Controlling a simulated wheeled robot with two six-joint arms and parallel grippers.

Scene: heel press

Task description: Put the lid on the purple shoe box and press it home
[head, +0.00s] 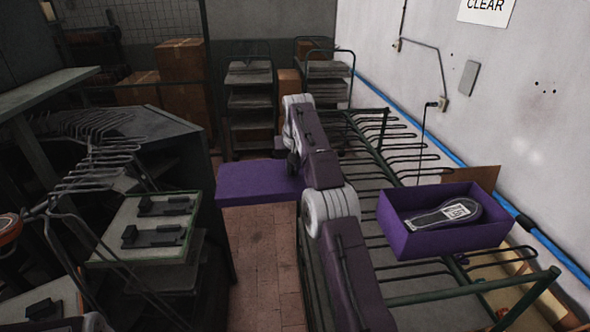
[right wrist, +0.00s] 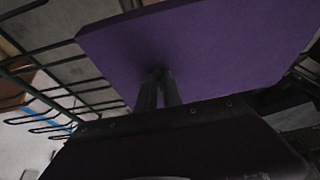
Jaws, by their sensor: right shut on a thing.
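The purple lid (head: 255,186) is held out in the air left of my right arm, above the brick floor. My right gripper (head: 293,165) is shut on it; in the head view the fingers are mostly hidden by the arm. In the right wrist view the two close-set fingers (right wrist: 158,88) meet the broad flat purple lid (right wrist: 215,45). The open purple shoe box (head: 428,242) rests on the green rack at the right, with a dark shoe part bearing a white label (head: 458,211) inside. The lid is well apart from the box. My left gripper is not in view.
The green rack (head: 405,298) with wire prongs runs along the right wall. A cardboard piece (head: 472,178) stands behind the box. A pale fixture board (head: 150,215) with dark blocks and metal hooks is at left. Shelved carts (head: 250,100) stand at the back.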

